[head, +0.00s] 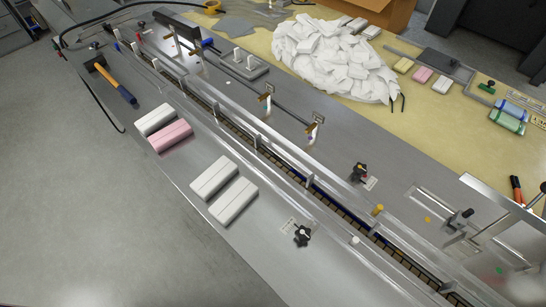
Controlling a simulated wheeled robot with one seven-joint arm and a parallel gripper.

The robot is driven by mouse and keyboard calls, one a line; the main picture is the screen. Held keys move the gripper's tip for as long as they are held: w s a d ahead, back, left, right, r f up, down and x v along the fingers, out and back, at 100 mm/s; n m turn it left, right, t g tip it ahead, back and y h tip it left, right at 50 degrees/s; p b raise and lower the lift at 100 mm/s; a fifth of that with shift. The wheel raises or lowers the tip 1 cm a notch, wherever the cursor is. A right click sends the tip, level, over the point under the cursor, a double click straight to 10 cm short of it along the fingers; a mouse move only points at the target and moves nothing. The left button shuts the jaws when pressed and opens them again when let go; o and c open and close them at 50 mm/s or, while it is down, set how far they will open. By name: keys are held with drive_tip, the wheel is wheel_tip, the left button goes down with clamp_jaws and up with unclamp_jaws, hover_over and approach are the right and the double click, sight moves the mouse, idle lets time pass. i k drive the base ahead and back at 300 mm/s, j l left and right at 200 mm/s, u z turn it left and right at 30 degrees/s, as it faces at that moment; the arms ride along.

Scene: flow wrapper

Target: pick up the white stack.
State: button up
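Several white and pink blocks lie on the near grey metal ledge of the machine. A white block with a groove along its top (213,177) lies beside a similar white block (234,200), with a narrow gap between them. Farther up the ledge, another white block (155,120) lies against or very close to a pink block (170,136). I cannot tell which of the white ones is the white stack, nor how many layers each has. My gripper is not in view.
A guide rail with a chain conveyor (325,195) runs beside the ledge. A hammer (110,80) lies at the ledge's far end, and a black star knob (302,235) stands nearer. Ledge between blocks and knob is clear.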

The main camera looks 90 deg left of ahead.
sight(218, 174)
drive_tip(key=l+u, duration=0.1)
drive_tip(key=u, duration=1.65)
drive_tip(key=k+j+u, duration=0.2)
drive_tip(key=k+u, duration=0.2)
